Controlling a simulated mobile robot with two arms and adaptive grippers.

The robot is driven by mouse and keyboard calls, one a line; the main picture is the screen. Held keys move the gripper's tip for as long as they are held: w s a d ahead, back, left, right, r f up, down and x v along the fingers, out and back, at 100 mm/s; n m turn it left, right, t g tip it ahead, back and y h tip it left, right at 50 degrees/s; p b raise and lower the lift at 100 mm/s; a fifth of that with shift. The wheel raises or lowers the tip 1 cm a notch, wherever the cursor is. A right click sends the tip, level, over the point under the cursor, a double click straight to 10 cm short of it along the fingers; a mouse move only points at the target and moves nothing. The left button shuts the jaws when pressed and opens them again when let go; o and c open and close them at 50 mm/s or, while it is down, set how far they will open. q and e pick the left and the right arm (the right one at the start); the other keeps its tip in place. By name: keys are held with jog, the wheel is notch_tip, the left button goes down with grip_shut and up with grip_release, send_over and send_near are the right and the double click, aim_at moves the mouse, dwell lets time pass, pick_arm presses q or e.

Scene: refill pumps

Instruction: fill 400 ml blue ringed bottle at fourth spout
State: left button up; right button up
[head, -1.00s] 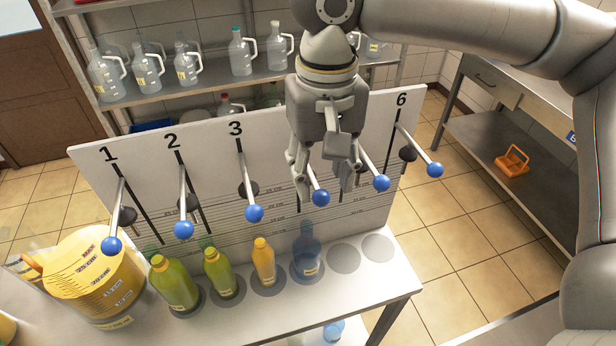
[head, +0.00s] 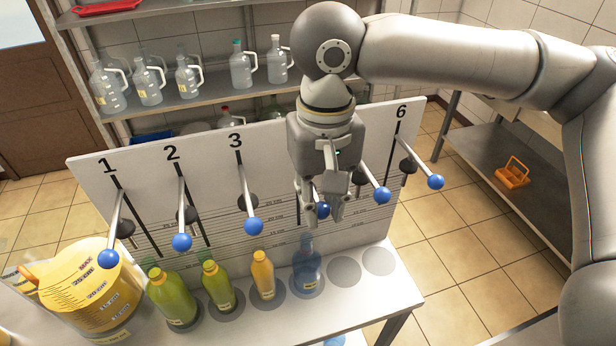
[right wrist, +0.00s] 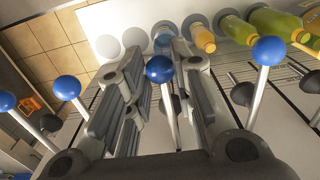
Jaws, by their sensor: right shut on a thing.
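A translucent blue bottle (head: 308,268) with a label stands upright on the fourth round spot of the white bench, below the fourth pump. It also shows, partly hidden, in the right wrist view (right wrist: 164,36). My right gripper (head: 322,214) is at the fourth lever, its fingers shut on it around the blue ball (right wrist: 160,69). The number 4 and the fourth spout are hidden behind my gripper in the head view. I cannot make out the bottle's fill level or any ring on it. My left gripper is not in view.
Green bottles (head: 171,297) and a yellow bottle (head: 263,276) stand left of the blue one, beside a big yellow measuring jug (head: 92,290). Neighbouring levers with blue balls (head: 253,226) flank my gripper. Two spots (head: 344,271) on the right are empty.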

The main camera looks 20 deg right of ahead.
notch_tip(320, 180, down, 13)
jog(key=b, duration=0.3)
jog(key=shift+r+b, duration=0.2)
jog(key=shift+b, duration=0.15)
dwell(0.4)
jog(key=shift+f, duration=0.5)
dwell(4.4)
notch_tip(320, 180, up, 9)
jog(key=p, duration=1)
jog(key=shift+p, duration=0.35)
jog(key=shift+r, duration=2.3)
jog(key=o, duration=0.9)
jog(key=shift+f, duration=0.1)
